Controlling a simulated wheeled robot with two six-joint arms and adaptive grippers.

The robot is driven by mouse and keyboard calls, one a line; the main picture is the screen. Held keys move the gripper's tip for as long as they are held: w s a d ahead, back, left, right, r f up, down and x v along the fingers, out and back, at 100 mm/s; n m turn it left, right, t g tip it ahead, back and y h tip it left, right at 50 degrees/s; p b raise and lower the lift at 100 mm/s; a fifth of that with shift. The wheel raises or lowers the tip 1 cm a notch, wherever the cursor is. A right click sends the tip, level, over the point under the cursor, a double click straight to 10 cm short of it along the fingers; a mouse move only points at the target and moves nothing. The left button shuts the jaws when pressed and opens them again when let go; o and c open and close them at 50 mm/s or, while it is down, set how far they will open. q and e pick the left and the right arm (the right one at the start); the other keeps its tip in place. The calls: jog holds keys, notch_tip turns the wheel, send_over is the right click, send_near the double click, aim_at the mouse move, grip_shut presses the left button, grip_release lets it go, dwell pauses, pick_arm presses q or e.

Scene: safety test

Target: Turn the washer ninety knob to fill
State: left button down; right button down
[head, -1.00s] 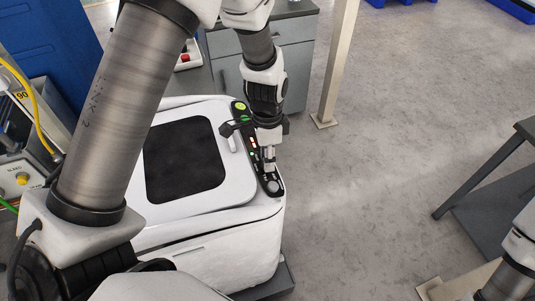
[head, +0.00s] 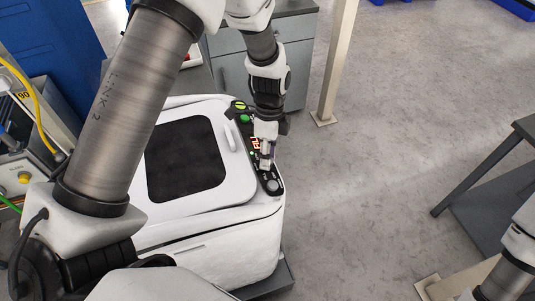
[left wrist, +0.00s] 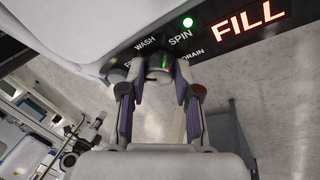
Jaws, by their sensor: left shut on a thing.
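The white washer (head: 240,225) with a black lid window stands below my left arm. Its dark control panel (head: 240,106) runs along the right edge of the top. WASH, SPIN and DRAIN labels surround the knob, with another label partly hidden. A green light (left wrist: 188,22) glows by SPIN. The display (left wrist: 248,25) reads FILL in red. My right gripper is not in view.
A grey cabinet (head: 290,70) stands behind the washer, beside a pale post (head: 336,65). Equipment with a yellow cable (head: 35,92) is at the left. A dark table (head: 490,205) stands at the right. The floor between is clear.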

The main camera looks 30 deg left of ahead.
pick_arm(q)
jog(key=shift+s+f, duration=0.1)
jog(key=shift+f, duration=0.05)
jog(key=c, duration=0.8)
grip_release()
jog(key=v, duration=1.2)
